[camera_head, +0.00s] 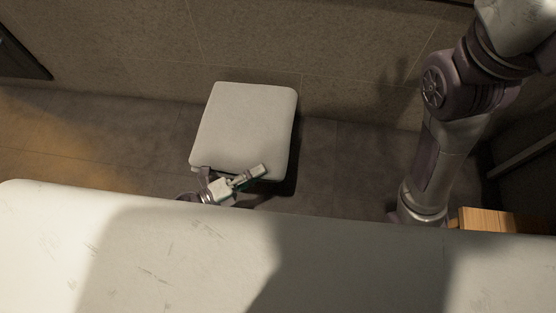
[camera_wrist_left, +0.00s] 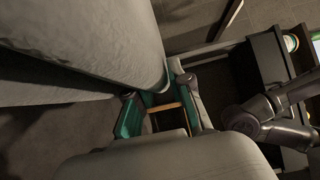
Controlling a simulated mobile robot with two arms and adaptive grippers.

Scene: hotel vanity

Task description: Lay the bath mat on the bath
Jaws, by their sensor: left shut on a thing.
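I cannot make out the bath clearly. My right arm comes down at the right of the head view; its gripper is hidden.
A tiled wall (camera_head: 330,40) runs along the back above a dark floor (camera_head: 345,165). A wooden piece (camera_head: 485,219) sits at the right, beside my right arm. Dark shelving (camera_wrist_left: 265,65) with small items stands at the right of the left wrist view.

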